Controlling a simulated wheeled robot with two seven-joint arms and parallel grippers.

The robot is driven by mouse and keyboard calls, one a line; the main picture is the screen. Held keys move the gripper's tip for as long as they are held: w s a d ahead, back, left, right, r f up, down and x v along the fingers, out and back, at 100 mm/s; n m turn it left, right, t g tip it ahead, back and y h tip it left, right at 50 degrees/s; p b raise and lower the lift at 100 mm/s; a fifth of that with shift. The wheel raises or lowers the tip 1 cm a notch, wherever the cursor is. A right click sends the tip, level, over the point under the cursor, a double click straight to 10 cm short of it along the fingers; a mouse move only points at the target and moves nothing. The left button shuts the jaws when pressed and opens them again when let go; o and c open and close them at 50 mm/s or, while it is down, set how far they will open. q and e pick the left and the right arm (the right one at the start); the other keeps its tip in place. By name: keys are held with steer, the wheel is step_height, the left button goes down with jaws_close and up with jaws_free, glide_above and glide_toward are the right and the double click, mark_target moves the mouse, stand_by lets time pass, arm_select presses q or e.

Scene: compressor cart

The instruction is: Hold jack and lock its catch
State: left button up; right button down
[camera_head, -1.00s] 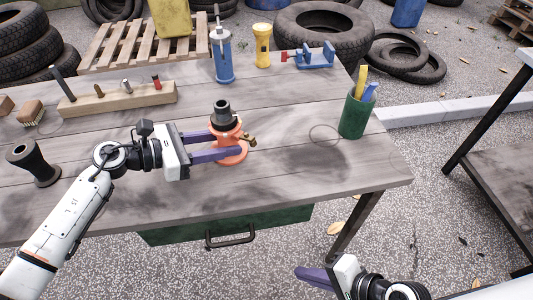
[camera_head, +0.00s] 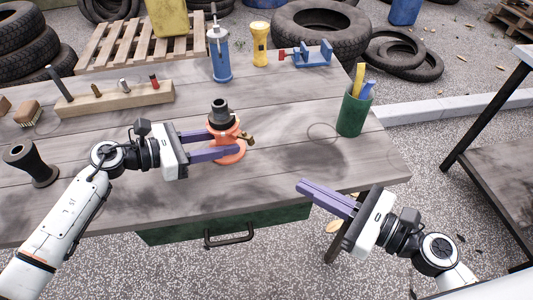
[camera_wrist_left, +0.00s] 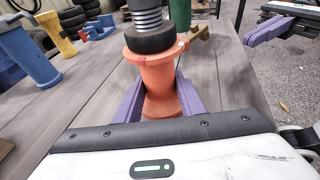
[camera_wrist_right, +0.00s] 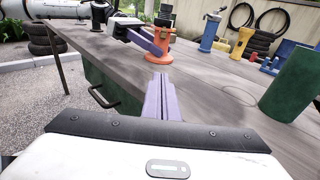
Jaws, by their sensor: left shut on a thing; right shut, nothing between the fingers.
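The orange jack (camera_head: 226,140) stands upright on the workbench, with a dark ribbed screw and cap on top. Its small brass catch (camera_head: 246,139) sticks out on its right side; it also shows in the left wrist view (camera_wrist_left: 200,32). My left gripper (camera_head: 238,147) is shut on the jack's body, one purple finger on each side, as the left wrist view (camera_wrist_left: 160,95) shows. My right gripper (camera_head: 302,187) is shut and empty, to the right of the jack over the bench's front edge.
A green cup (camera_head: 353,113) with pens stands at the bench's right. A blue pump (camera_head: 220,55), yellow flashlight (camera_head: 260,45) and blue vise (camera_head: 312,55) line the back. A wooden tool block (camera_head: 118,99) and dark spool (camera_head: 32,165) are at left.

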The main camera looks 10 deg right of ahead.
mark_target(272, 177)
steer(key=x, duration=0.9)
steer(key=shift+w+a+r, duration=0.1)
steer(key=shift+w+a, duration=0.15)
steer(key=shift+w, duration=0.1)
steer(key=r, duration=0.1)
steer(key=a+r, duration=0.1)
steer(key=shift+w+r, duration=0.25)
steer(key=shift+w, duration=0.15)
steer(key=shift+w+r, duration=0.15)
steer(key=shift+r, duration=0.35)
